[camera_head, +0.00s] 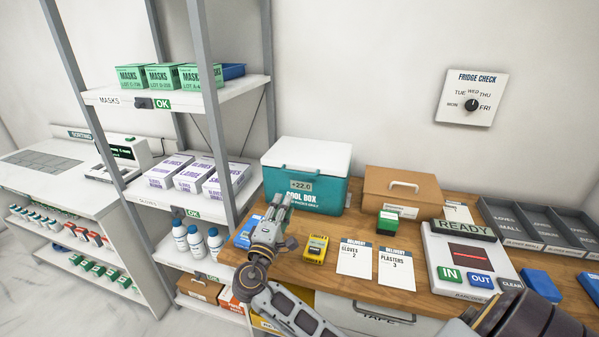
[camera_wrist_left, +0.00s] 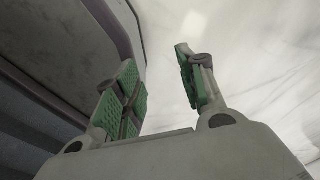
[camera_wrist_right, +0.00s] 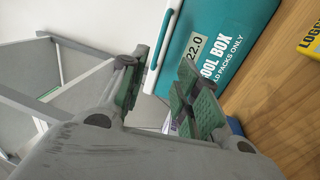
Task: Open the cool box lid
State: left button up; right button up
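The cool box (camera_head: 327,193) is teal with a white lid (camera_head: 308,156), and stands at the back left of the wooden table. The lid lies shut on top. A small display (camera_head: 301,185) on its front reads 22.0. My right gripper (camera_head: 282,203) is in front of the box's lower left front, apart from the lid. In the right wrist view its fingers (camera_wrist_right: 160,80) are spread and empty, with the box front (camera_wrist_right: 217,45) beyond them. My left gripper (camera_wrist_left: 155,78) is open and empty in its wrist view, and its fingers do not show in the head view.
A brown case (camera_head: 402,193) stands right of the box. A yellow device (camera_head: 315,249), delivery cards (camera_head: 355,258) and a READY scanner (camera_head: 462,265) lie in front. A metal shelf (camera_head: 180,87) rises close on the left. Bare table shows around the yellow device.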

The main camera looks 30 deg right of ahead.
jog(key=p+x, duration=0.2)
jog(key=x, duration=1.2)
jog(key=shift+p, duration=0.3)
jog(key=shift+d+r, duration=0.1)
jog(key=shift+r, duration=0.05)
jog(key=shift+c, duration=0.2)
grip_shut()
pick_arm(q)
jog(key=d+r, duration=0.1)
jog(key=d, duration=0.1)
jog(key=s+d+r, duration=0.1)
jog(key=shift+d+r, duration=0.2)
jog(key=shift+d, duration=0.15)
